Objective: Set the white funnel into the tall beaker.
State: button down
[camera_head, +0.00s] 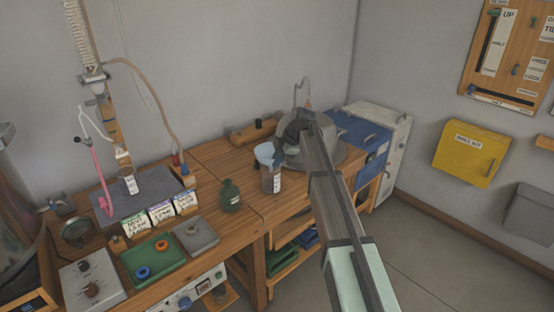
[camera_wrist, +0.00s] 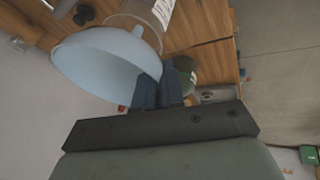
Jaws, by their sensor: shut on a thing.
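The white funnel (camera_head: 264,153), pale blue-white in this light, is at the mouth of the tall beaker (camera_head: 271,181), a clear vessel with a white label on the bench. My gripper (camera_head: 284,157) is at the funnel's right side. In the wrist view my gripper (camera_wrist: 166,86) has its dark fingers shut on the funnel's rim, and the wide funnel bowl (camera_wrist: 100,62) fills the upper left. The beaker (camera_wrist: 146,10) shows beyond the funnel at the top edge.
A green bottle (camera_head: 230,196) stands left of the beaker. A grey round vessel (camera_head: 322,148) is behind my arm. Seed-packet-like labelled cards (camera_head: 161,213), a green tray (camera_head: 152,258) and a grey plate (camera_head: 196,236) lie further left. Bare wood surrounds the beaker's front.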

jog(key=shift+f, duration=0.9)
jog(key=c, duration=1.2)
grip_release()
jog(key=shift+o, duration=0.2)
jog(key=shift+r, duration=0.1)
jog(key=shift+r, duration=3.35)
